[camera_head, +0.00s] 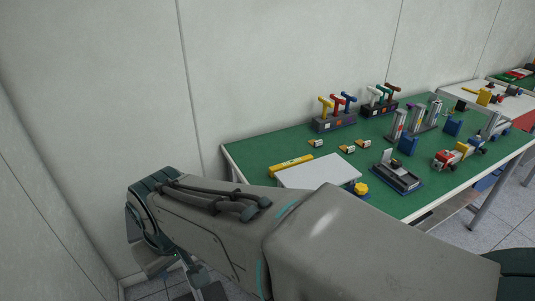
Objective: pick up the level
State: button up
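The level looks to be the yellow bar (291,164) lying on the green table top (262,144), near its left end. It lies along the back edge of a white board (318,172). My large grey arm crosses the lower part of the view in front of the table, with its far end at the left. The part that looks like my gripper (200,284) hangs low at the bottom, left of the table and well apart from the level. It is partly cut off by the frame edge, and its fingers do not show clearly.
Racks of coloured T-handled tools (335,122) stand at the back. A grey device (398,178), a yellow knob (361,188) and a red-white toy-like assembly (458,156) are on the table. A plain wall (100,90) rises behind. Some green surface around the level is bare.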

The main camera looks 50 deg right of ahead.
aim_at(279, 167)
jog(key=i, duration=1.15)
jog(key=z, duration=3.9)
